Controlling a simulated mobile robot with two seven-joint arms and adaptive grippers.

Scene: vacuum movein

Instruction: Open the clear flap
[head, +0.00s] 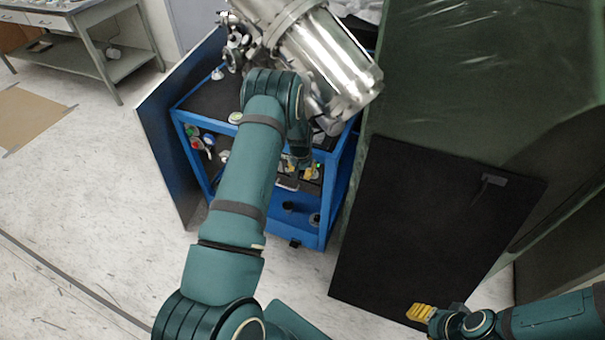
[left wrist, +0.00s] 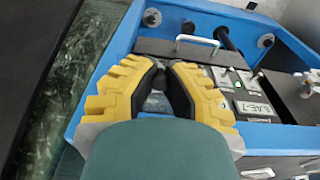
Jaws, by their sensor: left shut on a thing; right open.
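Greenish see-through sheeting (head: 470,95), which looks like the clear flap's material, hangs at the right of the head view. A strip of wrinkled clear sheeting (left wrist: 72,90) shows at the left of the left wrist view. My left gripper (head: 299,166) is over the blue cart, left of the sheeting. In the left wrist view its yellow-padded fingers (left wrist: 160,82) close on a small dark piece between their tips; I cannot tell what it belongs to. My right gripper (head: 432,314) is open at the lower right, by the black panel's bottom edge, with one yellow finger showing.
A blue cart (head: 322,222) with equipment stands under my left arm. A large metal cylinder (head: 325,60) sits above it. A black panel (head: 430,225) with a small handle (head: 494,180) stands at the right. A grey bench (head: 75,20) is far left.

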